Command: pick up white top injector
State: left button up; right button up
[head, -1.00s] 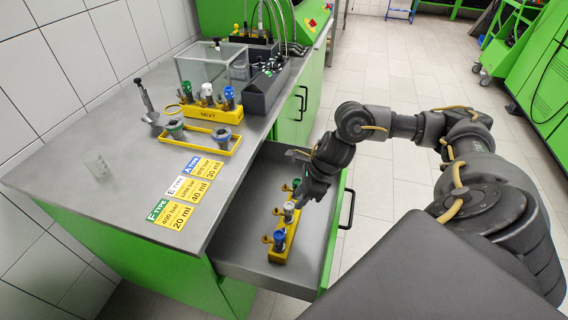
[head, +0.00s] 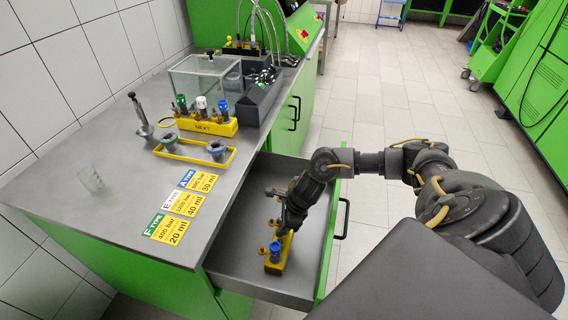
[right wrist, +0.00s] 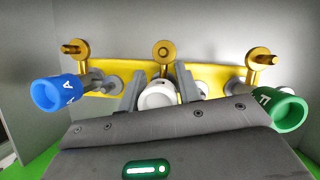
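In the right wrist view the white top injector (right wrist: 158,96) stands in the middle of a yellow rack (right wrist: 212,74). A blue top injector (right wrist: 58,92) is at its left and a green top injector (right wrist: 285,110) at its right. My right gripper (right wrist: 160,76) is open, with one finger on each side of the white top. In the head view my right gripper (head: 284,220) reaches down into the drawer over the rack (head: 277,267) and hides the white and green tops. The blue top injector (head: 276,249) shows at the near end. My left gripper is not in view.
The open drawer (head: 240,270) has walls around the rack and bare floor beside it.

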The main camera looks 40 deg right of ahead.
grip_shut()
